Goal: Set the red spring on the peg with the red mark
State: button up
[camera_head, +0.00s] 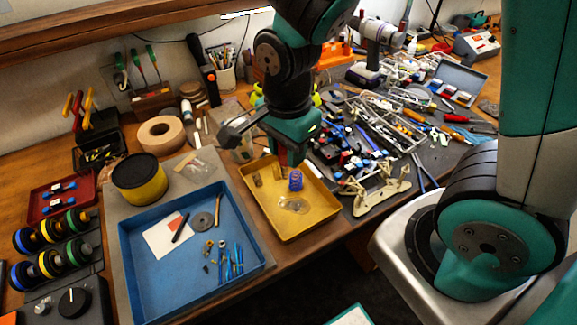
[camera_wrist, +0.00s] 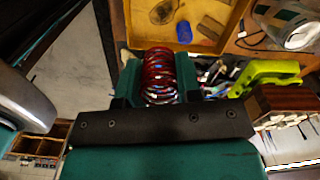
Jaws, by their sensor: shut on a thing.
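The red spring (camera_wrist: 160,75) shows in the wrist view, held between the two teal fingers of my gripper (camera_wrist: 159,82). My gripper is shut on it, and the coils lie across the gap. In the head view my gripper (camera_head: 288,155) is above the back part of the yellow tray (camera_head: 268,231). I cannot make out the peg with the red mark in either view.
A tan chassis part (camera_head: 376,193) and many loose parts crowd the right.

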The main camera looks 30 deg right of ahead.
jog(key=shift+r+p, duration=2.3)
jog(key=shift+r, duration=0.6)
